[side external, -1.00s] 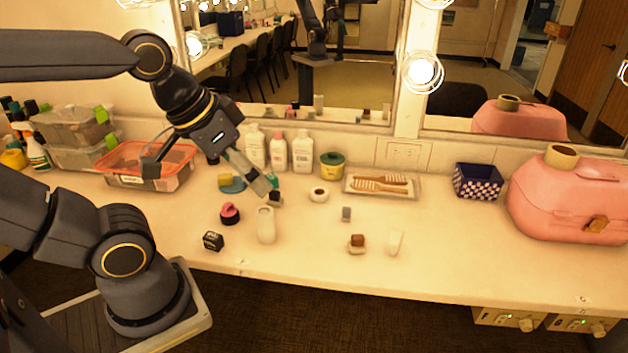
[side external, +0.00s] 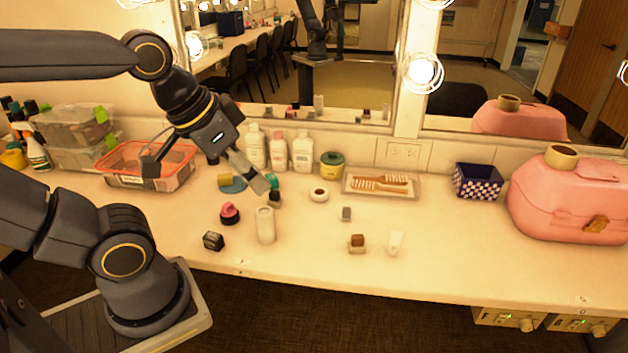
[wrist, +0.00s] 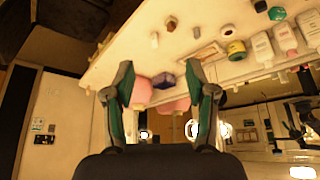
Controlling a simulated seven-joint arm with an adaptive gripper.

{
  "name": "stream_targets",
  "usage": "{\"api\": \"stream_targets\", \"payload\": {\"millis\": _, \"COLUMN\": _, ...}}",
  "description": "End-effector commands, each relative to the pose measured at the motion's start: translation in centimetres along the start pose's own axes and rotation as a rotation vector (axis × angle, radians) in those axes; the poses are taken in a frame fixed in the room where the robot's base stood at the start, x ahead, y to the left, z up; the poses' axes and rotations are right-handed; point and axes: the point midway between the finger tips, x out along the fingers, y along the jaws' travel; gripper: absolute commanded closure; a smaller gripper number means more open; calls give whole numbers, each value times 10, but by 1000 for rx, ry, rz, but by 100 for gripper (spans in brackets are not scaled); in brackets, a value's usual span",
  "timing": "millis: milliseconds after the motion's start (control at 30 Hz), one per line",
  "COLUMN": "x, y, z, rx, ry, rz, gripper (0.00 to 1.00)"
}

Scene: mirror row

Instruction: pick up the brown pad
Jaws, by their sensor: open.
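The brown pad (side external: 357,238) is a small brown block on a pale base, near the front of the counter in the side view. In the wrist view a small brownish thing (wrist: 171,23), apparently the pad, is near the top edge. My gripper (side external: 206,176) is open and empty over the left part of the counter, well to the left of the pad. Its spread fingers also show in the wrist view (wrist: 158,68), with the pad above them in the picture.
A white tube (side external: 395,243) stands right of the pad and a grey block (side external: 346,214) lies behind it. A white cylinder (side external: 265,225) stands to its left. A brush tray (side external: 410,194), checkered box (side external: 477,182) and pink case (side external: 560,205) line the back.

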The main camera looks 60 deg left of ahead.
Motion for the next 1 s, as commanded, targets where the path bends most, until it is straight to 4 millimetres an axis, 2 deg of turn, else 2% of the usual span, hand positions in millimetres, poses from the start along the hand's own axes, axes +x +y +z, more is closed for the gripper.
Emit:
{"api": "stream_targets", "payload": {"millis": 67, "x": -3, "y": -1, "z": -3, "rx": 51, "ry": 7, "rz": -3, "gripper": 44}}
{"api": "stream_targets", "payload": {"millis": 167, "x": -20, "y": -2, "z": -34, "rx": 156, "ry": 53, "rz": -18, "gripper": 44}}
{"api": "stream_targets", "payload": {"millis": 267, "x": -24, "y": -4, "z": -72, "rx": 256, "ry": 41, "rz": -33, "gripper": 44}}
{"api": "stream_targets", "payload": {"millis": 367, "x": -16, "y": -6, "z": -109, "rx": 343, "ry": 9, "rz": -41, "gripper": 44}}
{"api": "stream_targets", "payload": {"millis": 467, "x": 5, "y": -9, "z": -147, "rx": 424, "ry": -41, "rz": -42, "gripper": 44}}
{"api": "stream_targets", "payload": {"millis": 567, "x": 42, "y": -14, "z": -183, "rx": 498, "ry": -105, "rz": -28, "gripper": 44}}
{"api": "stream_targets", "payload": {"millis": 600, "x": 60, "y": -16, "z": -195, "rx": 522, "ry": -133, "rz": -19, "gripper": 44}}
{"api": "stream_targets", "payload": {"millis": 667, "x": 91, "y": -21, "z": -210, "rx": 554, "ry": -176, "rz": -3, "gripper": 44}}
{"api": "stream_targets", "payload": {"millis": 733, "x": 131, "y": -25, "z": -220, "rx": 581, "ry": -228, "rz": 21, "gripper": 44}}
{"api": "stream_targets", "payload": {"millis": 833, "x": 188, "y": -33, "z": -222, "rx": 592, "ry": -302, "rz": 59, "gripper": 44}}
{"api": "stream_targets", "payload": {"millis": 900, "x": 224, "y": -37, "z": -216, "rx": 584, "ry": -349, "rz": 84, "gripper": 44}}
{"api": "stream_targets", "payload": {"millis": 1000, "x": 262, "y": -41, "z": -201, "rx": 567, "ry": -408, "rz": 115, "gripper": 44}}
